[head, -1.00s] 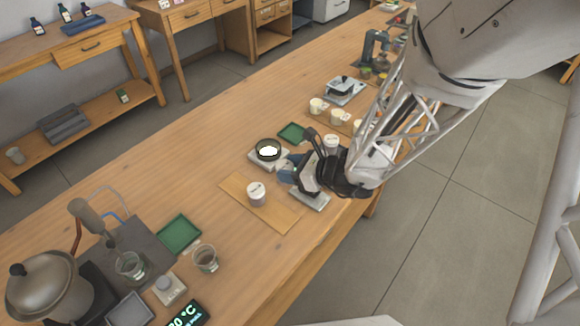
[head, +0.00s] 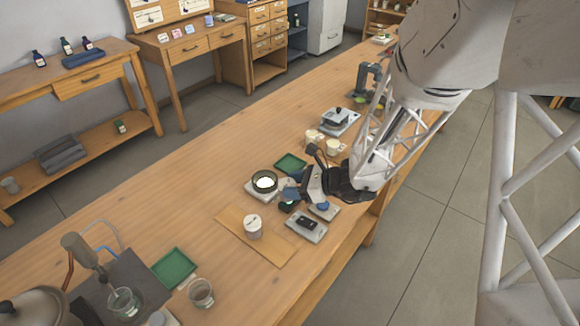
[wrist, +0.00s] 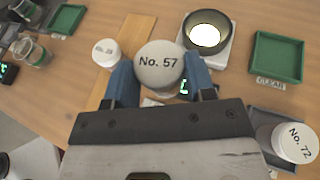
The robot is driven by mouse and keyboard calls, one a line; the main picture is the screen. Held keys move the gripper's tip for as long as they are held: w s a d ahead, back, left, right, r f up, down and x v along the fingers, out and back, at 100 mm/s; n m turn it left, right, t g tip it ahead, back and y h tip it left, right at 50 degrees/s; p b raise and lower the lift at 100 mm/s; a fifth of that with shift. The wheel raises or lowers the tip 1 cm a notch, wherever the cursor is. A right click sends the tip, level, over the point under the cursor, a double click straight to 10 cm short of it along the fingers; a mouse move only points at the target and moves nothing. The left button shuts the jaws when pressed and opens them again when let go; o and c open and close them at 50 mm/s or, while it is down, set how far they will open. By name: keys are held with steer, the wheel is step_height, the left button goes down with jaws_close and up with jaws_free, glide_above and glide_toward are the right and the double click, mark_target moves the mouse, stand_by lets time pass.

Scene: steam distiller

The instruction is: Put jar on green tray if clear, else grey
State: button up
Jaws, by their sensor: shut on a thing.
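My gripper (wrist: 163,85) is shut on a white-lidded jar marked "No. 57" (wrist: 160,65), held between its blue fingers. In the head view my gripper (head: 293,197) is over the bench beside the lit round viewer; the held jar is mostly hidden there. A green tray labelled "CLEAR" (wrist: 277,78) is empty, to the right of the lit viewer in the wrist view; it also shows in the head view (head: 291,163). A grey tray (wrist: 262,116) is partly hidden beside a second jar, "No. 72" (wrist: 295,143). Whether that jar stands in it is unclear.
A lit round viewer (head: 265,181) stands next to my gripper. A white-lidded jar (head: 253,227) stands on a wooden board (head: 277,250). A grey device (head: 306,228) lies near the front edge. Another green tray (head: 174,268) and a glass beaker (head: 201,292) stand further left.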

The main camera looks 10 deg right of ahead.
steer(key=w+d+f+n+g, duration=0.1)
steer(key=w+d+n+g, duration=0.1)
steer(key=w+d, duration=0.2)
steer(key=shift+w+d+f+g+y, duration=0.2)
steer(key=shift+w+d+g+y, duration=0.1)
steer(key=shift+w+d+y, duration=0.1)
steer(key=shift+w+a, duration=0.1)
steer(key=w, duration=0.5)
steer(key=w+a+f, duration=0.1)
steer(key=w, duration=0.9)
steer(key=shift+w+a+f, duration=0.25)
steer(key=shift+w, duration=0.15)
steer(key=shift+f, duration=1.75)
steer(key=shift+f, duration=0.1)
